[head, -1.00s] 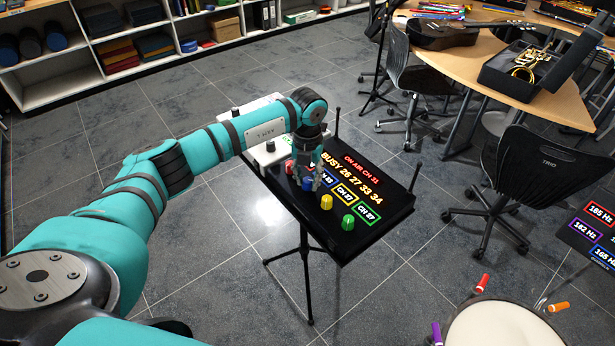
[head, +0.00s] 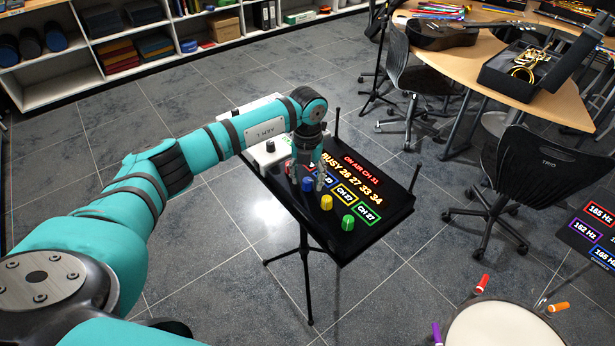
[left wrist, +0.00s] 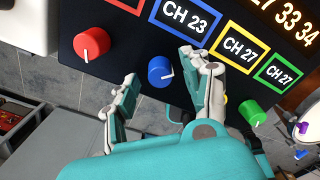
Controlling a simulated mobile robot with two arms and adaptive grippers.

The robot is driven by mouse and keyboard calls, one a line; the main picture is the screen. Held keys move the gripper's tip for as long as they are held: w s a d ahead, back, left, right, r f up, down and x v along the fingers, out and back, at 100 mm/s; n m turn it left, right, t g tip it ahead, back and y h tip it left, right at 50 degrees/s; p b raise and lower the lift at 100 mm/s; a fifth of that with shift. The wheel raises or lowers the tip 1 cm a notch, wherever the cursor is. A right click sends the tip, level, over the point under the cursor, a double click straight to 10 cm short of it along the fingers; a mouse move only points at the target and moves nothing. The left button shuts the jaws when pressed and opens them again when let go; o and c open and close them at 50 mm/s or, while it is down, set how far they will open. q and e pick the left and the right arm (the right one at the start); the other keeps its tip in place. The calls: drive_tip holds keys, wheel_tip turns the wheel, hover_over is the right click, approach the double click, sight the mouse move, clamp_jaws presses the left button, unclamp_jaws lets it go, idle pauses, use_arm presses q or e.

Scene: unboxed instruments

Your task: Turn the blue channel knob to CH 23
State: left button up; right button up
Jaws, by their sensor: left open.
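The blue knob (head: 307,184) is on the black panel (head: 375,228), between the red knob and the yellow knob. In the left wrist view, the blue knob (left wrist: 160,72) has a white mark toward its lower right. The blue-framed display (left wrist: 185,20) above it reads CH 23. My left gripper (head: 307,175) is over the panel at the blue knob. In the left wrist view, its open fingers (left wrist: 160,76) are on either side of the blue knob with gaps; nothing is held. My right gripper is not in view.
The red knob (left wrist: 92,43), yellow knob (head: 326,202) and green knob (head: 348,222) flank the blue one. The panel also shows ON AIR CH 31 and BUSY 26 27 33 34. A chair (head: 540,170) is to the right.

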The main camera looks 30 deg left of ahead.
sight(307, 180)
use_arm(q)
wheel_tip(307, 180, up, 12)
idle(0.4)
drive_tip(key=shift+f, duration=0.15)
